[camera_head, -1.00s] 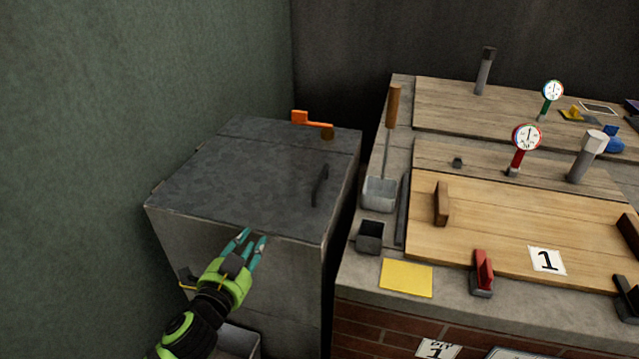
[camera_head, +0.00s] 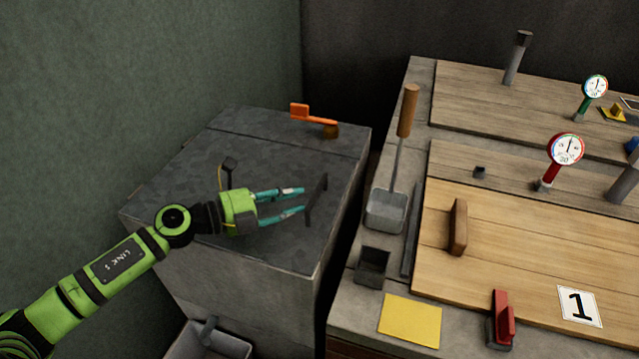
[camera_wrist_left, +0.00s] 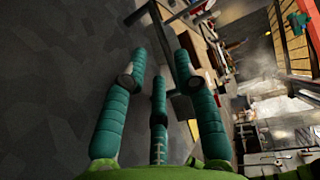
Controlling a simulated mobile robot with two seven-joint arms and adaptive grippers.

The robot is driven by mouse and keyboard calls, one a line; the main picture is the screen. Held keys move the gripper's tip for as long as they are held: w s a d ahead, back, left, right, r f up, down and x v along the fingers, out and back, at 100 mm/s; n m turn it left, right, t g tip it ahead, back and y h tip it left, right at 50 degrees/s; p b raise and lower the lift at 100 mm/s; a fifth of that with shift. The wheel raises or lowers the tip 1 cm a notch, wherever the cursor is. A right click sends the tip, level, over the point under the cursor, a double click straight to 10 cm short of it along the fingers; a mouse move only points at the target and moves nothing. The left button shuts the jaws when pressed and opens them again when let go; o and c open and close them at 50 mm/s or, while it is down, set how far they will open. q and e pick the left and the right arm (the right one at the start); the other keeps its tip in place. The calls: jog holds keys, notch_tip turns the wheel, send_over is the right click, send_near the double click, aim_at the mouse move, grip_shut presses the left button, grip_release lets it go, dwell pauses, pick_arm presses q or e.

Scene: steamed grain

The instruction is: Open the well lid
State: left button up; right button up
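The well lid (camera_head: 200,160) is a dark grey slab, lying closed on top of a grey box-like well (camera_head: 245,285) in the head view. Its dark upright handle (camera_head: 317,200) stands near the lid's right edge. My left gripper (camera_head: 303,200) has teal fingers, spread apart just left of the handle and low over the lid. In the left wrist view the open fingers (camera_wrist_left: 155,75) point toward the dark handle bar (camera_wrist_left: 165,45). Contact with the handle cannot be told. My right gripper is not in view.
An orange valve lever (camera_head: 315,117) is at the well's back. A green wall (camera_head: 90,100) bounds the left.

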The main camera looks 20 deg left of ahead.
aim_at(314, 194)
pick_arm(q)
jog(key=x, duration=0.6)
jog(key=shift+s+d, duration=0.1)
grip_shut()
